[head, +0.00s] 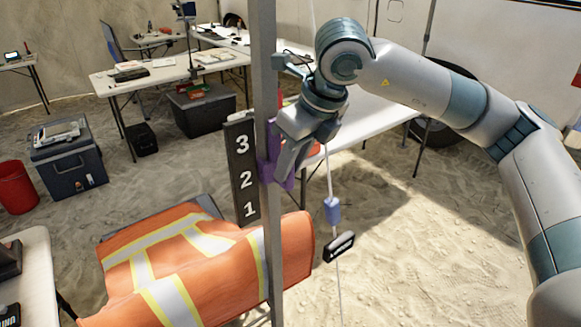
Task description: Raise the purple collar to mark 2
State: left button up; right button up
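The purple collar (264,172) is on the upright grey post (262,60), which hides part of it. It stands beside a dark plate (240,195) with the white marks 3, 2 and 1 from top to bottom. The collar is about level with mark 2, its top reaching up towards mark 3. My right gripper (285,172) comes in from the upper right, its fingers pointing down at the collar's right side and overlapping it. Whether the fingers are closed on it is hidden. My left gripper is out of view.
A thin line with a blue piece (332,210) and a black tag (339,247) hangs right of the post. An orange vest (180,265) lies below the plate. A cooler (68,158) and red bucket (17,187) stand left. Tables (105,84) stand behind.

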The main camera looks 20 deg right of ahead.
jog(key=shift+o, duration=0.5)
